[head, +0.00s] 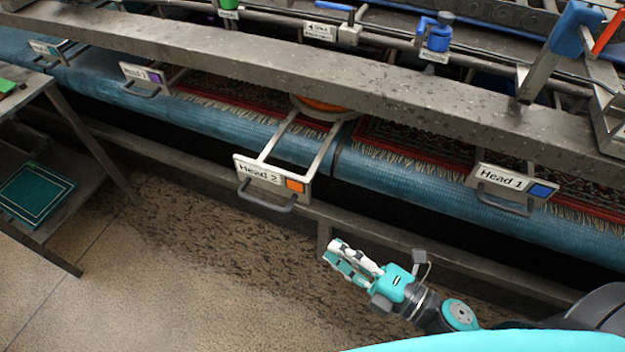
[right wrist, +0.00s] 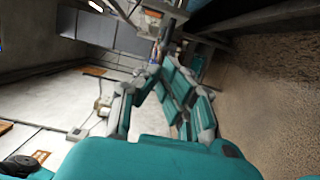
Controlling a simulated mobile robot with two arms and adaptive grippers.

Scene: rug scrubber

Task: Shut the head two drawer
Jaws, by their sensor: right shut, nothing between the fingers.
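The Head 2 drawer (head: 271,178) shows in the middle of the head view. Its white label plate with an orange square and a grey bar handle stands out on two metal rails, well past the blue roller and the front beam. A round orange part shows at the back end of the rails, partly under the grey beam. My right gripper (head: 334,251) is shut and empty, below and to the right of the drawer's handle, apart from it. Its fingers also show in the right wrist view (right wrist: 165,80). My left gripper is not in view.
The Head 1 drawer (head: 507,183) at right and the Head 3 drawer (head: 142,77) at left sit closer to the roller (head: 230,122). A lower metal rail (head: 440,257) runs along the machine's front. A metal table (head: 100,150) stands at left. Floor between is open.

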